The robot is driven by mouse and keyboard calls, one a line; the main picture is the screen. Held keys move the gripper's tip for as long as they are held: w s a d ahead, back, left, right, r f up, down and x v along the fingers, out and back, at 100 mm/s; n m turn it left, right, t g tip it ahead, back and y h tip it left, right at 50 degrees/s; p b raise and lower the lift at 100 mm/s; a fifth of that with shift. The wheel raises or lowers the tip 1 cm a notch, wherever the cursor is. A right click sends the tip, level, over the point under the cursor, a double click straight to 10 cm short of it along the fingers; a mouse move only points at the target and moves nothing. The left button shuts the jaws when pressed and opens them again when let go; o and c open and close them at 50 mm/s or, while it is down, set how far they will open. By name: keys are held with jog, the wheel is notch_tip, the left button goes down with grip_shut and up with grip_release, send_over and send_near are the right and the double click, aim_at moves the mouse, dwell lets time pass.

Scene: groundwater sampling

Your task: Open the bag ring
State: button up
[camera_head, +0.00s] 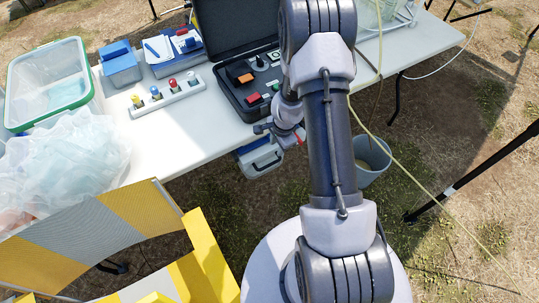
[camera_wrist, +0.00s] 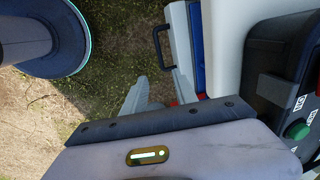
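A crumpled clear plastic bag (camera_head: 62,165) lies at the left end of the white table in the head view. I cannot make out a ring on it, and the bag is not in the wrist view. My gripper (camera_wrist: 160,76) shows two grey fingers standing apart in the wrist view, with nothing visible between them. In the head view my gripper is partly hidden by my arm, at the table's front edge by the black case, well to the right of the bag.
The table (camera_head: 150,145) holds a clear tub (camera_head: 48,90), a blue box (camera_head: 121,65), a rack of coloured caps (camera_head: 168,98) and an open black control case (camera_head: 250,90). A grey bucket (camera_head: 370,165) and a blue-grey case (camera_head: 260,160) are below. A yellow-grey striped barrier (camera_head: 95,235) stands in front.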

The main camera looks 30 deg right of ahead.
aim_at(272, 163)
jog(key=w+f+b, duration=0.1)
jog(key=f+b, duration=0.1)
jog(key=f, duration=0.3)
jog(key=w+f+b, duration=0.1)
jog(key=f+b, duration=0.1)
jog(key=f, duration=0.3)
jog(key=w+f+b, duration=0.1)
jog(key=f+b, duration=0.2)
jog(key=f, duration=0.2)
jog(key=shift+a+f, duration=0.15)
jog(key=shift+f, duration=0.05)
grip_shut()
dwell(0.5)
